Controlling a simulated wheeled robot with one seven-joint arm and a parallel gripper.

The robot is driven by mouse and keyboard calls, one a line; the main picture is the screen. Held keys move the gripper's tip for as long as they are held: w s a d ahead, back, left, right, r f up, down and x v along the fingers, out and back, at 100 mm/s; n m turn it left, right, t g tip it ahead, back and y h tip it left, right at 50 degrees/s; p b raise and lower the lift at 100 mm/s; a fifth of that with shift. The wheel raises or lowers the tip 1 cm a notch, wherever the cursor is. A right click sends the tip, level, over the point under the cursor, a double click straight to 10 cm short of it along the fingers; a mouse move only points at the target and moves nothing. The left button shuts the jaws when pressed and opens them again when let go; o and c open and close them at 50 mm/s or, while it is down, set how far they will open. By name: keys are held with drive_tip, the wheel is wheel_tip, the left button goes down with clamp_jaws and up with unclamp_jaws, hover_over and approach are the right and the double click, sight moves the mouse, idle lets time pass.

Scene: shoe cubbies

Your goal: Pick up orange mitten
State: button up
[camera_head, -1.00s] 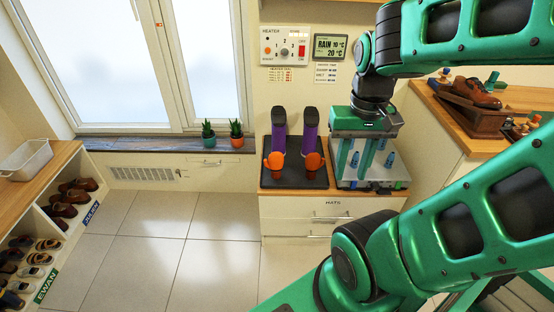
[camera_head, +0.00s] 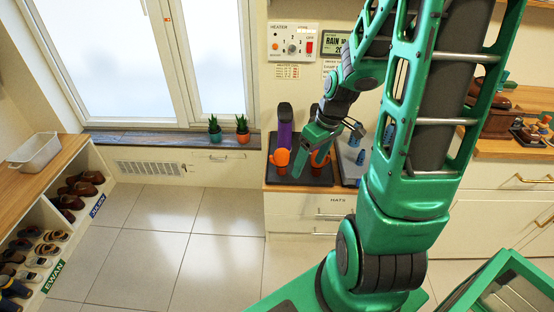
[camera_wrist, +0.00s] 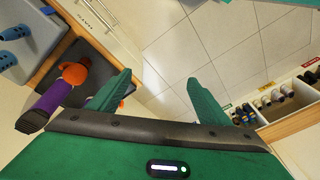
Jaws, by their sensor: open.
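My gripper (camera_head: 312,165) is above the tray, between and in front of the mittens. In the wrist view, its fingers (camera_wrist: 160,80) are apart with nothing held between them.
A grey rack with blue pegs (camera_wrist: 22,40) stands beside the tray. A drawer cabinet (camera_head: 305,212) supports both. Potted plants (camera_head: 242,132) sit on the sill. A shoe shelf (camera_head: 52,205) is at left. The tiled floor (camera_head: 150,250) is clear.

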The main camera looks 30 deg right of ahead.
drive_tip(key=w+a+f+n+t+y, duration=0.3)
drive_tip(key=w+f, duration=0.6)
drive_tip(key=f, duration=0.1)
drive_tip(key=m+t+h, duration=0.5)
drive_tip(key=m+t, duration=0.1)
drive_tip(key=t, duration=0.3)
approach(282, 164)
drive_tip(key=x, duration=0.2)
drive_tip(key=shift+h, duration=0.3)
drive_tip(key=x, duration=0.5)
drive_tip(key=shift+w+f, duration=0.15)
drive_tip(key=shift+f, duration=0.15)
drive_tip(key=shift+x, duration=2.75)
drive_tip(key=shift+r, duration=0.2)
drive_tip(key=shift+c, duration=0.6)
drive_tip(key=c, duration=1)
